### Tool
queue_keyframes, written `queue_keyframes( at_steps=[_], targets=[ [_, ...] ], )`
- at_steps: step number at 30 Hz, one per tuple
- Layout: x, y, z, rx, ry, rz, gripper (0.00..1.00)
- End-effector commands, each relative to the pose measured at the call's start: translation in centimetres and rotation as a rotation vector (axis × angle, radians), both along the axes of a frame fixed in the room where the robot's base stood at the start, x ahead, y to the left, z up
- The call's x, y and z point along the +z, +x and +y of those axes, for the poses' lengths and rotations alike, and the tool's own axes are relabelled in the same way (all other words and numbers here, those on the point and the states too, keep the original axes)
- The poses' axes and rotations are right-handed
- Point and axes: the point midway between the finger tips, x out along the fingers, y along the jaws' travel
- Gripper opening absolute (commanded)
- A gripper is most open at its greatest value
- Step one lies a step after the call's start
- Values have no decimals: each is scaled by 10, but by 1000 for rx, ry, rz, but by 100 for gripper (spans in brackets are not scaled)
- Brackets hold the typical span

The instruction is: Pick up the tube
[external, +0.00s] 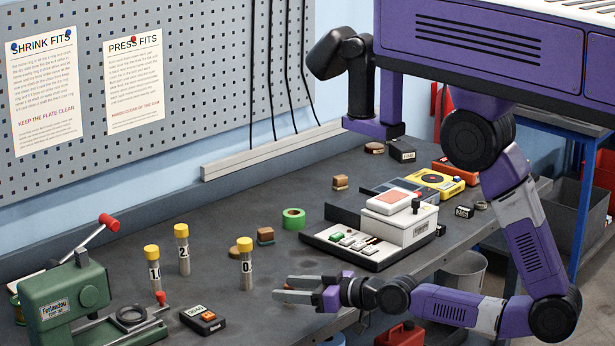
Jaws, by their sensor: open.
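Three clear tubes with yellow caps and number labels stand upright on the dark bench. The tube marked 1 (153,268) is at the left, the tube marked 2 (183,254) is just behind it, and the tube marked 0 (246,268) is to the right. My gripper (276,288) is open and empty, low over the front part of the bench. Its fingers point left, to the right of and slightly in front of the tube marked 0, with a gap between them. Which tube the task means cannot be told.
A green press (75,290) with a red-knobbed lever is at front left. A small black-and-orange device (203,320) lies in front of the tubes. Green tape (293,219) and brown blocks (265,235) lie behind. A white machine (401,221) on a black tray stands right.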

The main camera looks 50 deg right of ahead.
Motion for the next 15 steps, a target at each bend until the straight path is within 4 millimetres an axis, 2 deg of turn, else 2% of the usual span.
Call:
queue_keyframes(
  at_steps=[1,7,15],
  targets=[
    [2,15,12,22,0,-7,51],
    [-11,70,43,76,-9,33,51],
    [-4,148,92,142,-34,85,51]
  ],
)
